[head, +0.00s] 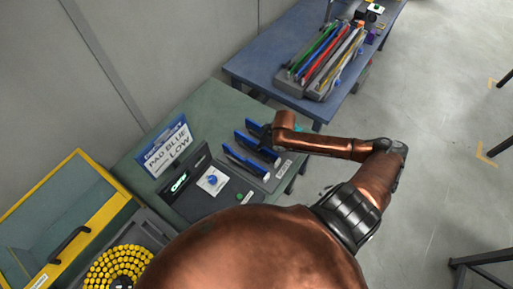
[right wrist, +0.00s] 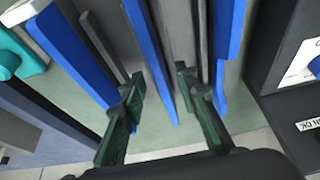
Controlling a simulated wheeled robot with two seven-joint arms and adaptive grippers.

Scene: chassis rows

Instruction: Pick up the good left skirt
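Several blue skirts stand on edge in a dark rack (head: 268,179) at the right end of the green table; one blue skirt (head: 245,162) shows in the head view. In the right wrist view, a blue skirt (right wrist: 150,60) lies between the fingers of my right gripper (right wrist: 161,88), with another blue skirt (right wrist: 72,50) to the left and one more (right wrist: 229,40) to the right. The right gripper is open, its dark green fingers apart. In the head view my right arm covers part of the rack. Which skirt is the good left one I cannot tell. My left gripper is out of view.
A blue table (head: 250,68) with coloured strips is behind. A yellow-framed bin (head: 60,210) is at the left.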

